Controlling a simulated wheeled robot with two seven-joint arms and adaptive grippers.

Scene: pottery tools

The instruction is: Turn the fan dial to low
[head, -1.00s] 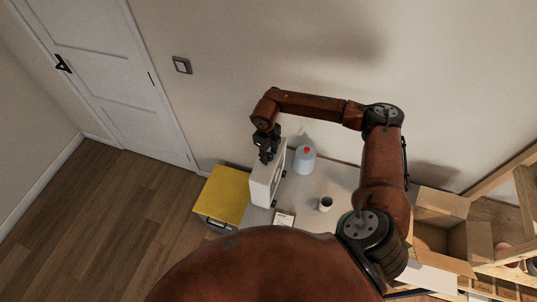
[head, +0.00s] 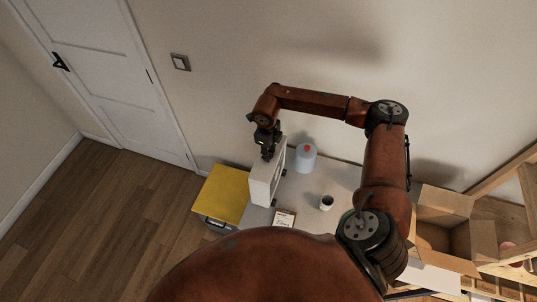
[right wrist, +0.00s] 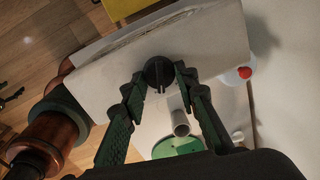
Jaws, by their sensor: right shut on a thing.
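The fan (head: 260,180) is a white box standing upright on the table. Its dial, a black round knob (right wrist: 158,74) with a raised grip bar, sits on the fan's top face in the right wrist view. My right gripper (head: 268,155) comes down over the top of the fan. In the right wrist view its two fingertips (right wrist: 160,80) lie on either side of the dial, and it is shut on the dial. In the head view the dial is hidden behind the gripper. My left gripper is not seen.
A yellow-topped box (head: 220,194) is left of the fan. An open cardboard box (head: 432,235) is at the right.

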